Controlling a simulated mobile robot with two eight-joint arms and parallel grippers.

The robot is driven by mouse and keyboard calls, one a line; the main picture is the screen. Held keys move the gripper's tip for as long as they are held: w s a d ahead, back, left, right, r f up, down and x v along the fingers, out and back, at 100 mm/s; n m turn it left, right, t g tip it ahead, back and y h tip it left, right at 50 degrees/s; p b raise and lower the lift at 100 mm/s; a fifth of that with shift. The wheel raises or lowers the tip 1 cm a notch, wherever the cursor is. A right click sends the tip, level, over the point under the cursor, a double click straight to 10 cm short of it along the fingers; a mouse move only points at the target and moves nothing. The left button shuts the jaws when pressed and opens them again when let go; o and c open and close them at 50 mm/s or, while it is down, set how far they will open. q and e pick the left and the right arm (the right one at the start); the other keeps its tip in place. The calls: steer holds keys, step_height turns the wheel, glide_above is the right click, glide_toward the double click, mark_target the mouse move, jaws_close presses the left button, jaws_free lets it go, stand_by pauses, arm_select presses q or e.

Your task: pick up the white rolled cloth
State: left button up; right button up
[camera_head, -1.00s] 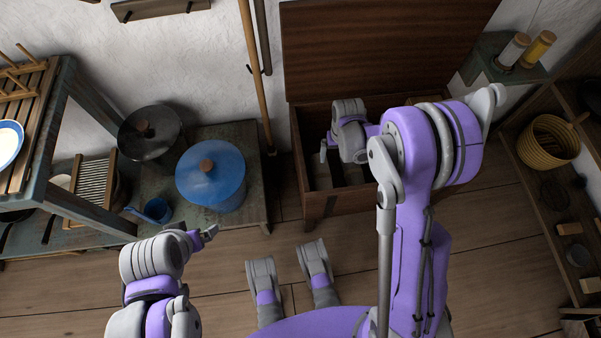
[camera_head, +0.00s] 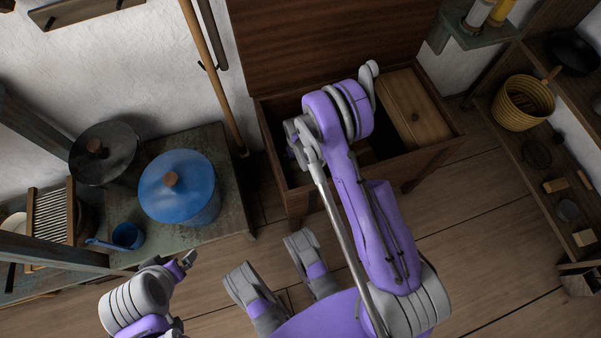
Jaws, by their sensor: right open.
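I cannot make out a white rolled cloth in view. My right gripper (camera_head: 294,150) is open and reaches down into the open wooden chest (camera_head: 295,196). It is small, dark and mostly hidden behind my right wrist and forearm, so I cannot see what lies beneath it. My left gripper (camera_head: 189,259) is at the lower left, above the floor and in front of the low bench, away from the chest. Whether its fingers are apart does not show.
The chest's lid (camera_head: 335,45) stands raised, and a wooden box (camera_head: 414,108) sits in its right end. A yellow basket (camera_head: 523,103) is on the right shelf.

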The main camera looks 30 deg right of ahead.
mark_target(301, 173)
steer(key=f, duration=0.2)
steer(key=f+b, duration=0.1)
steer(key=shift+s+a+f, duration=0.15)
steer(key=shift+s+f, duration=0.15)
steer(key=shift+f, duration=0.1)
steer(key=c, duration=1.4)
steer(key=shift+o, duration=0.2)
steer(key=shift+r, duration=0.1)
